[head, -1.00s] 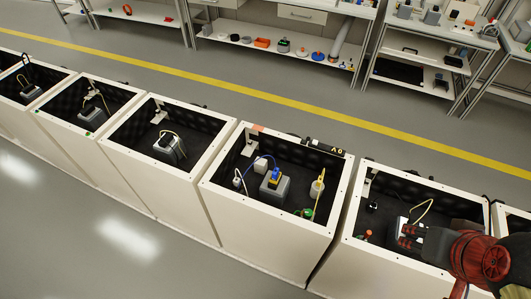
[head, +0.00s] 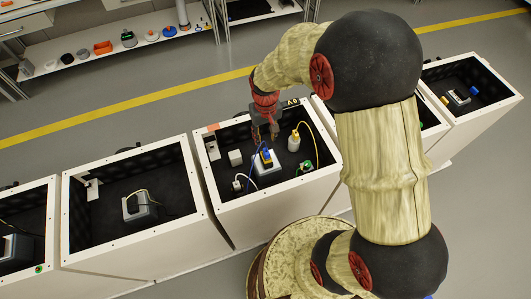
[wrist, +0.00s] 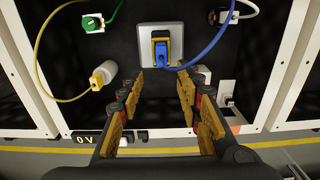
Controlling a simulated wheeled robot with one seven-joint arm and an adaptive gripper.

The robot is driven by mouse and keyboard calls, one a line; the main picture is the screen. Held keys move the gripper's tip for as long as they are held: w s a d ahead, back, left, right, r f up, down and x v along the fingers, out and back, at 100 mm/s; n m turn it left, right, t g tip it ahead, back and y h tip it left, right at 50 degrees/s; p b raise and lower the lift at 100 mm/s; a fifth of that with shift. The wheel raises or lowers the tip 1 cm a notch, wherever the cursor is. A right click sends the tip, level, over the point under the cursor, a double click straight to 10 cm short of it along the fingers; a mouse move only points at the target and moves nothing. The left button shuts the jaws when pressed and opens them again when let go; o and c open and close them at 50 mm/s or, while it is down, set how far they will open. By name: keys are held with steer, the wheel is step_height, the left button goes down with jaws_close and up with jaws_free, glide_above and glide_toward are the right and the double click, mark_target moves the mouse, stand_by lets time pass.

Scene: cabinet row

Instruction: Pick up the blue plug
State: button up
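The blue plug (wrist: 161,50) sits with a yellow part on a light grey block inside an open-topped cabinet. A blue cable runs from it toward the upper right in the wrist view. In the head view the plug (head: 266,156) shows just below my gripper (head: 265,130). In the wrist view my gripper (wrist: 161,79) is open, its fingers spread left and right with nothing between them. The plug lies beyond the fingertips, between their lines, and looks apart from them. The grey block (wrist: 147,32) shows fully around the plug.
A whitish cylindrical plug (wrist: 103,74) with a yellow cable and a green connector (wrist: 93,24) lie left in the wrist view. White fittings stand on the right. Cabinet walls (head: 222,215) surround the space. Neighbouring cabinets (head: 135,265) stand close on both sides.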

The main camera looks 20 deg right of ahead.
mark_target(266, 150)
step_height(266, 150, down, 3)
steer(key=shift+s+r+b, duration=0.1)
steer(key=shift+r+b, duration=0.05)
steer(key=shift+b, duration=0.25)
steer(key=f+b, duration=0.1)
steer(key=f, duration=0.1)
steer(key=s+f, duration=0.1)
steer(key=f, duration=0.1)
steer(key=shift+a+b, duration=0.2)
steer(key=shift+b, duration=0.2)
steer(key=shift+f, duration=0.4)
steer(key=shift+r, duration=0.1)
jaws_close()
